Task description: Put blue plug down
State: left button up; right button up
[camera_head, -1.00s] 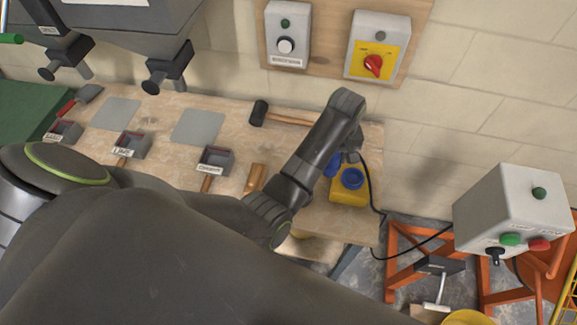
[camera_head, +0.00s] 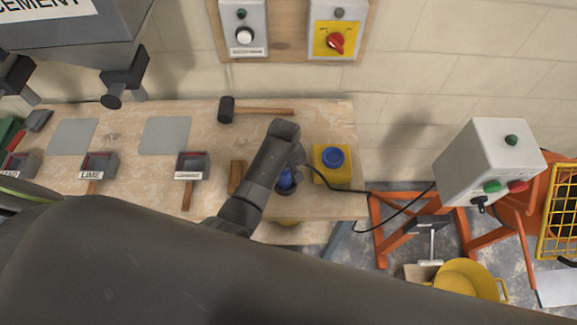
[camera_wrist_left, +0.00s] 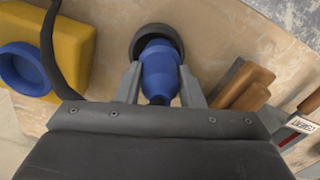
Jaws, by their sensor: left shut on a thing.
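My left gripper (camera_head: 288,176) is shut on the blue plug (camera_head: 286,184), just left of the yellow box (camera_head: 319,174). In the left wrist view the two fingers (camera_wrist_left: 160,88) close around the blue plug (camera_wrist_left: 160,70) from both sides. A dark round ring (camera_wrist_left: 137,46) shows at the plug's far end, over the bench top. I cannot tell whether the plug touches the bench. The yellow box with its blue round socket (camera_head: 333,158) stands apart from the plug. My right gripper is not in view.
A black cable (camera_head: 345,189) runs from near the plug across the bench edge toward the grey control box (camera_head: 472,165). Wooden-handled tools (camera_wrist_left: 246,85) lie close beside the plug. A mallet (camera_head: 262,111) lies behind on the wooden bench (camera_head: 230,133). A yellow bucket (camera_head: 465,278) stands on the floor.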

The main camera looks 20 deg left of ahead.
pick_arm(q)
jog(key=shift+w+d+f, duration=0.1)
jog(key=shift+w+f, duration=0.15)
jog(key=shift+f, duration=0.45)
jog(key=shift+w+f, duration=0.1)
jog(key=shift+w, duration=0.15)
jog(key=shift+s, duration=0.2)
jog(key=o, duration=0.8)
jog(key=shift+s, duration=0.15)
jog(key=shift+c, duration=0.2)
jog(key=shift+o, duration=1.4)
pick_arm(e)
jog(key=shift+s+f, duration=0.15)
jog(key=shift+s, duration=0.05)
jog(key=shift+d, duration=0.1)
